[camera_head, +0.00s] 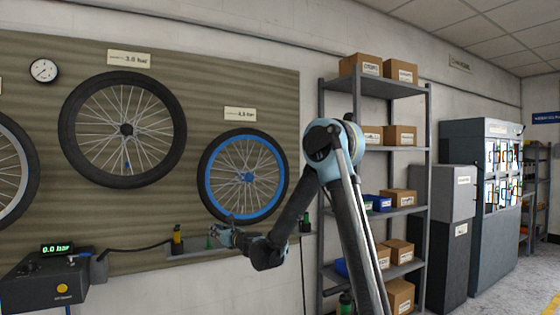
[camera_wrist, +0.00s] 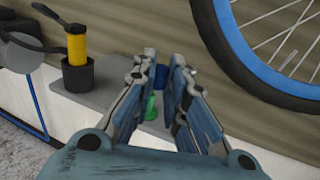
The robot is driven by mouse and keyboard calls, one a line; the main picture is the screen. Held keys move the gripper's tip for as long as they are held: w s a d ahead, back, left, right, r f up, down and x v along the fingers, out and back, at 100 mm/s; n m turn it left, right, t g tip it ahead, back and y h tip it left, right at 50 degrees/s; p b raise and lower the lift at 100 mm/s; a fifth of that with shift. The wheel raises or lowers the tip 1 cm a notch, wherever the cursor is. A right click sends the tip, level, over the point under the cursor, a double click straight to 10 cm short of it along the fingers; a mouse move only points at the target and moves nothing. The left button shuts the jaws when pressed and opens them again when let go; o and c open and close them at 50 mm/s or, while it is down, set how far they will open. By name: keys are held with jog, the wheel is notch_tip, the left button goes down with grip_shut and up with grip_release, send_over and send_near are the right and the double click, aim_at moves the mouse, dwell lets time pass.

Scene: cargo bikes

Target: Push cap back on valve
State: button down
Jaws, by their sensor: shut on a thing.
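My gripper (camera_wrist: 162,76) reaches over the grey wall shelf (camera_wrist: 105,92), with its fingers closed on a small dark-blue piece (camera_wrist: 160,76) that looks like the cap. The fingers hide much of it. A green piece (camera_wrist: 151,106), perhaps the valve, stands just below and beside the fingertips. Whether the blue piece touches it, I cannot tell. In the head view my gripper (camera_head: 224,236) is at the shelf below the blue-rimmed wheel, and the green piece (camera_head: 211,243) shows just left of it.
A yellow-handled tool (camera_wrist: 76,45) stands in a black cup (camera_wrist: 77,76) left of my gripper. A blue-rimmed wheel (camera_head: 212,183) hangs close above. A pump unit (camera_head: 45,283) reading 0.0 bar is at the left. A rack of boxes (camera_head: 373,88) stands at the right.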

jog(key=v, duration=0.7)
jog(key=shift+s+d, duration=0.15)
dwell(0.4)
